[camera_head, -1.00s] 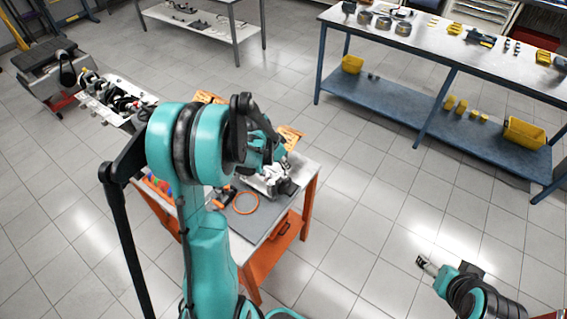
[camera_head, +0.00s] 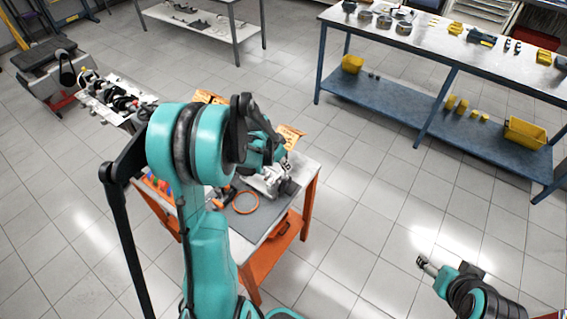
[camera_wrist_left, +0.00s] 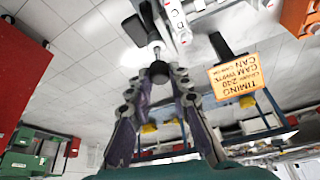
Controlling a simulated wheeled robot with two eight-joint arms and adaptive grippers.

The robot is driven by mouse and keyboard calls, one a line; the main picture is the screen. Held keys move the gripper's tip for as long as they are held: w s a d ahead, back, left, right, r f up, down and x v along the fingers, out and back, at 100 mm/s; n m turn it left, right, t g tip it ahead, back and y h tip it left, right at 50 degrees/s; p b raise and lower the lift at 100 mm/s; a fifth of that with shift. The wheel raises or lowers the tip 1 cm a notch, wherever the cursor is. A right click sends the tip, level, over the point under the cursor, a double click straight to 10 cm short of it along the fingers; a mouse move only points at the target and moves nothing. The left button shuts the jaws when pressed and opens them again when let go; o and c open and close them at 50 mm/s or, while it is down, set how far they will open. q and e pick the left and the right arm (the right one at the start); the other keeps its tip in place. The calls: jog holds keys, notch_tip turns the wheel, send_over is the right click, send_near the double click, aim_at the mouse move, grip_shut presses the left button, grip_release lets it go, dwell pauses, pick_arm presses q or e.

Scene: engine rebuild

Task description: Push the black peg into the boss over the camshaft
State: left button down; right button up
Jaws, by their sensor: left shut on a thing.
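The black peg (camera_wrist_left: 158,72) shows in the left wrist view with its round dark end between my left fingers. My left gripper (camera_wrist_left: 158,84) is shut on it. In the head view, my left gripper (camera_head: 277,166) is low over the cart, mostly hidden by my own teal arm. The light grey engine part (camera_head: 270,181) lies under it. Part of this grey metal (camera_wrist_left: 178,22) shows at the top of the wrist view, beyond the peg. The boss and the camshaft cannot be made out clearly. My right gripper (camera_head: 426,265) is over the floor at lower right, away from the cart.
The orange cart (camera_head: 262,262) carries an orange ring (camera_head: 244,203) on a grey mat. An orange timing-cam card (camera_wrist_left: 246,78) stands close to the left gripper in the wrist view. A blue workbench (camera_head: 455,60) stands at the back right. Floor between is clear.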

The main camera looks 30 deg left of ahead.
pick_arm(q)
jog(key=shift+f+b, duration=1.6)
jog(key=shift+f, duration=0.1)
dwell(0.5)
jog(key=c, duration=1.6)
grip_release()
jog(key=shift+c, duration=0.2)
jog(key=shift+r, duration=0.2)
jog(key=shift+r+p, duration=0.9)
jog(key=shift+r, duration=0.35)
jog(key=o, duration=0.6)
jog(key=shift+r, duration=0.15)
